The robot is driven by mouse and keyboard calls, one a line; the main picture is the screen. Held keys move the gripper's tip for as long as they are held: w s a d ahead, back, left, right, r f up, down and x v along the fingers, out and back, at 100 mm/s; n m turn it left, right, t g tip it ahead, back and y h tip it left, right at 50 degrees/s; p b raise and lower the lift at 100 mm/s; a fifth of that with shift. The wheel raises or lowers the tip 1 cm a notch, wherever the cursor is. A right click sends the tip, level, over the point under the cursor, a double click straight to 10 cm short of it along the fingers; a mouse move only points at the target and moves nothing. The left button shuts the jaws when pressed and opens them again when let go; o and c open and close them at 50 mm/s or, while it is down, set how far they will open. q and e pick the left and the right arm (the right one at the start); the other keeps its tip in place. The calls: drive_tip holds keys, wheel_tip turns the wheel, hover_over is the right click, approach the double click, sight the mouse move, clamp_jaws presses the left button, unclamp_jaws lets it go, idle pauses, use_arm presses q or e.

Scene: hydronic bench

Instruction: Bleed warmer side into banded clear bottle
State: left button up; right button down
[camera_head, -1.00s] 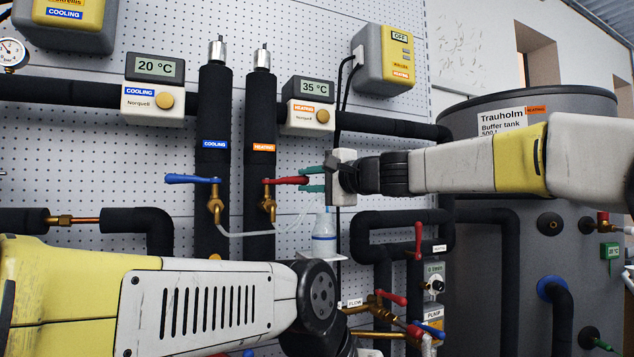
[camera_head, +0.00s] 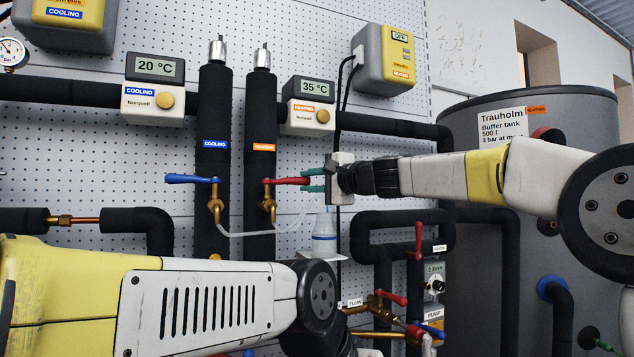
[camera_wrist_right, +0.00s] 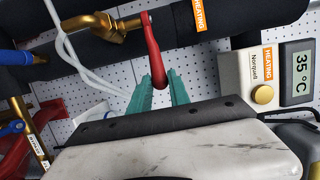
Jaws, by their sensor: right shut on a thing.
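The red lever (camera_head: 287,181) of the heating bleed valve (camera_head: 267,205) sits on the pipe with the orange HEATING label and 35 °C display (camera_head: 315,87). My right gripper (camera_head: 312,182) is shut on the red lever's end, with green fingers on both sides; the lever (camera_wrist_right: 155,50) also shows between the fingertips (camera_wrist_right: 159,88) in the right wrist view. The blue lever (camera_head: 192,179) is on the cooling pipe, which reads 20 °C (camera_head: 155,65). My left gripper is out of view.
Clear hoses (camera_head: 262,233) run from the valves toward the bottle. A dark buffer tank (camera_head: 480,260) stands at right. Black pipes and a red-handled valve (camera_head: 418,240) lie below my right arm. My left arm fills the lower left.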

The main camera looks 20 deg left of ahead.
drive_tip(key=shift+w, duration=0.1)
drive_tip(key=shift+w+a, duration=0.7)
drive_tip(key=c, duration=1.1)
unclamp_jaws()
drive_tip(key=shift+c, duration=0.2)
drive_tip(key=v, duration=0.8)
drive_tip(key=s+d+f+n+h, duration=0.1)
drive_tip(key=s+d+f+h, duration=0.3)
drive_tip(key=s+d+f, duration=0.3)
drive_tip(key=s+d+f+n+h, duration=0.2)
drive_tip(key=s+d+f+h, duration=0.3)
drive_tip(key=d+f, duration=1)
drive_tip(key=s+d+f+n+g+h, duration=0.1)
drive_tip(key=s+d+f+h, duration=0.4)
drive_tip(key=d, duration=1.6)
drive_tip(key=s+f+n, duration=0.1)
drive_tip(key=s+f, duration=0.4)
drive_tip(key=f, duration=0.2)
drive_tip(key=shift+s+d, duration=0.2)
drive_tip(key=shift+s, duration=0.1)
